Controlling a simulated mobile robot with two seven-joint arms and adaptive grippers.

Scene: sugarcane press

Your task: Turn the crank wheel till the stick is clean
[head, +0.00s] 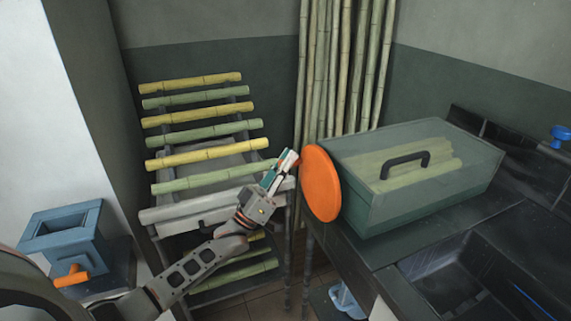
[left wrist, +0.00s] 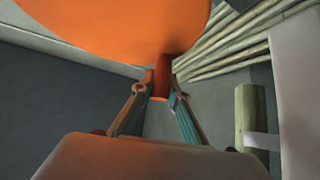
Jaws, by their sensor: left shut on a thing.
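The crank wheel (head: 321,184) is an orange disc on the left end of the green press box (head: 420,195). My left gripper (head: 288,160) is at the wheel's left side. In the left wrist view my left gripper (left wrist: 160,88) is shut on the wheel's orange handle (left wrist: 160,86), below the orange disc (left wrist: 115,28). Green-yellow sticks (head: 415,165) show faintly through the box's see-through cover, under a dark handle (head: 404,162). I cannot tell from here how clean a stick is. My right gripper is not in view.
A rack (head: 205,105) of yellow and green canes stands behind my left arm. Tall canes (head: 340,70) lean in the corner. A blue container with an orange tap (head: 72,277) is at the left. The dark counter (head: 395,250) has a sink (head: 470,275) at front right.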

